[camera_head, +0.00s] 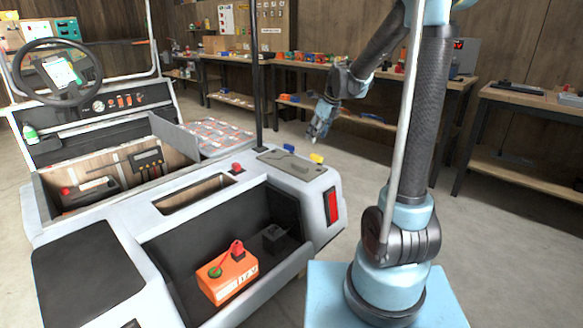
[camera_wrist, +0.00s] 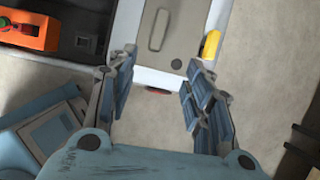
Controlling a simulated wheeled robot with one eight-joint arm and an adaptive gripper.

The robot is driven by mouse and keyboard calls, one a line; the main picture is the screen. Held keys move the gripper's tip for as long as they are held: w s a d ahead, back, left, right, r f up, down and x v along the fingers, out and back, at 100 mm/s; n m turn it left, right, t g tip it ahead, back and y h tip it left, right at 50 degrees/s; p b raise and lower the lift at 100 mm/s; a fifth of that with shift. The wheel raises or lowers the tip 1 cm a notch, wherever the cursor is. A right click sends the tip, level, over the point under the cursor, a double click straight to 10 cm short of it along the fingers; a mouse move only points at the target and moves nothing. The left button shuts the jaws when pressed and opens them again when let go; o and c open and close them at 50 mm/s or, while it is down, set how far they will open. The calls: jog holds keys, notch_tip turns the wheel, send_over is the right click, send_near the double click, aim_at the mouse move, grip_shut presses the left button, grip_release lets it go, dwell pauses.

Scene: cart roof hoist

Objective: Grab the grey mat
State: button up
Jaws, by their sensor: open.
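The grey mat (camera_head: 304,173) lies flat on the white rear corner deck of the cart. In the wrist view the mat (camera_wrist: 185,35) is at the top centre, cut off by the frame edge. A long grey raised piece (camera_wrist: 158,30) and a small dark round piece (camera_wrist: 176,64) show on it. My gripper (camera_head: 319,128) is open and empty, raised above and beyond the mat in the head view. In the wrist view my gripper (camera_wrist: 162,78) has its fingers spread, with the deck edge and floor between and below them.
A thin black post (camera_head: 256,80) rises near the mat's left. An orange battery (camera_head: 227,277) sits in the open rear bay.

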send_over(302, 165)
jog(key=s+d, duration=0.1)
jog(key=d, duration=0.1)
notch_tip(302, 165, down, 11)
jog(key=shift+s+r, duration=0.1)
jog(key=shift+s+x, duration=0.25)
jog(key=shift+x, duration=0.7)
jog(key=shift+s+x, duration=0.2)
jog(key=shift+x, duration=1.9)
jog(key=shift+w, duration=0.1)
grip_shut()
